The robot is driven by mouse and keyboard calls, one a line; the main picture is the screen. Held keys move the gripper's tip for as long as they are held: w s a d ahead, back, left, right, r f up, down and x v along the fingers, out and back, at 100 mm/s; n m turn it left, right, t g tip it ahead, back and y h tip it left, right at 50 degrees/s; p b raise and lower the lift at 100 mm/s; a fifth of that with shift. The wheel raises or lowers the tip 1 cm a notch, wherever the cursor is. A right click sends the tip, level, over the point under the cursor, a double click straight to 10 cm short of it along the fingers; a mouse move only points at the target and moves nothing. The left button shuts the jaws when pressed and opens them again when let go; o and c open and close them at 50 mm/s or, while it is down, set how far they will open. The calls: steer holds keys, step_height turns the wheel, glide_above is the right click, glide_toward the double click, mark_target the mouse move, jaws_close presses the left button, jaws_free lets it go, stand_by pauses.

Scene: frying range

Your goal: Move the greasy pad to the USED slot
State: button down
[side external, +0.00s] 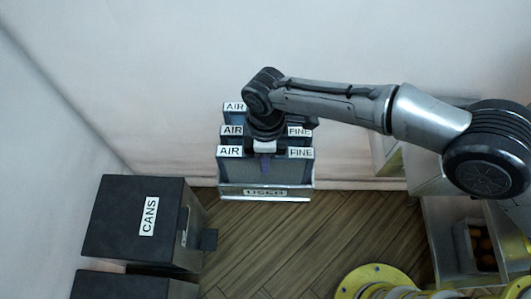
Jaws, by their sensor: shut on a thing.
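Several dark, flat pads with white AIR and FINE labels stand upright one behind another against the back wall in the side external view. The front one, which I take as the greasy pad (287,172), has a grey face; grease on it cannot be made out. My gripper (264,152) points down at the middle of its top edge and is shut on it, with a small purple part showing just below the fingers. The USED slot (308,189) has a pale metal front with an upside-down USED label, directly below the pad. Whether the pad's bottom is inside the slot is hidden.
A black box marked CANS (112,225) stands at the left, with another dark box (130,287) in front. White shelving (437,225) is at the right. A yellow round base (375,277) is at the bottom. The wooden floor (290,245) between is clear.

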steer(key=shift+f, duration=0.5)
steer(key=shift+c, duration=2.2)
jaws_free()
step_height(320, 180, up, 14)
steer(key=shift+f, duration=0.1)
